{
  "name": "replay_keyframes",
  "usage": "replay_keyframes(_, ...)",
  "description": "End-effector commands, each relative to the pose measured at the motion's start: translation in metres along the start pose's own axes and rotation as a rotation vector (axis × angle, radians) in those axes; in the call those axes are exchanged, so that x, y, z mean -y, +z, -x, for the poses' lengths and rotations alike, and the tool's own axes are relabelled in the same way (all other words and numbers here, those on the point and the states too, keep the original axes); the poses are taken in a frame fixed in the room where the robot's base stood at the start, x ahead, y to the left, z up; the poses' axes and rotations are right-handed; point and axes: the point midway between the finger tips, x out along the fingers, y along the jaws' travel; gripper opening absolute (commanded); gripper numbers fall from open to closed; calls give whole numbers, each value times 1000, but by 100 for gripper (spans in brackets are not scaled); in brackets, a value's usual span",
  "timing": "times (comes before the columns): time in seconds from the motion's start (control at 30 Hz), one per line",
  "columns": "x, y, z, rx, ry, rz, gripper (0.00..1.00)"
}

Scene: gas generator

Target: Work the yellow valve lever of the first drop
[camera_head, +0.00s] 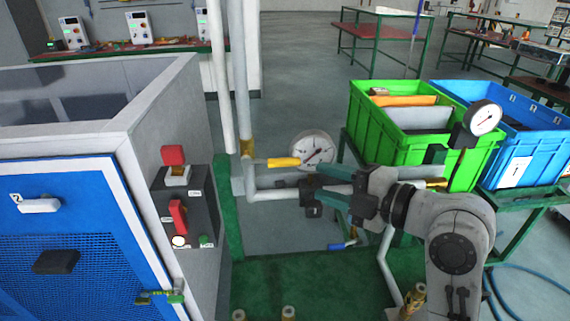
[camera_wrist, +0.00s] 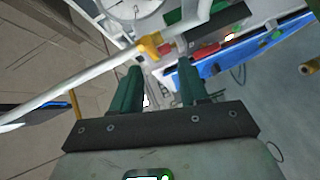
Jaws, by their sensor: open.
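A yellow valve lever (camera_head: 283,162) sticks out to the right from a brass valve (camera_head: 247,148) on the vertical white pipe. My gripper (camera_head: 312,197) is open and empty, just right of and below this lever, close to the horizontal pipe. In the wrist view, my gripper's two green fingers (camera_wrist: 160,68) stand apart. A yellow-brass fitting (camera_wrist: 150,46) shows just beyond them; I cannot tell whether it is this lever's valve. Another yellow lever (camera_head: 437,183) is partly hidden behind my arm at the right.
A round pressure gauge (camera_head: 313,150) sits close beside the lever's tip. A second gauge (camera_head: 483,118) stands at the right. A blue lever (camera_head: 342,246) is below my gripper. The grey-blue cabinet (camera_head: 150,130) fills the left. Green (camera_head: 395,140) and blue (camera_head: 545,150) crates stand behind my arm.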

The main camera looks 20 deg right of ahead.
Motion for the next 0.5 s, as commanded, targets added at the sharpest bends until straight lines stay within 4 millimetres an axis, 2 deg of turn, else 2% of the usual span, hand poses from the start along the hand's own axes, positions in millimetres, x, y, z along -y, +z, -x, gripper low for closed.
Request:
replay_keyframes(0.1, -14, -1, 0, -14, 31, 67, 44)
replay_keyframes(0.23, -16, -2, -10, -17, 34, 76, 44)
replay_keyframes(0.5, -17, -4, -56, -17, 29, 74, 44)
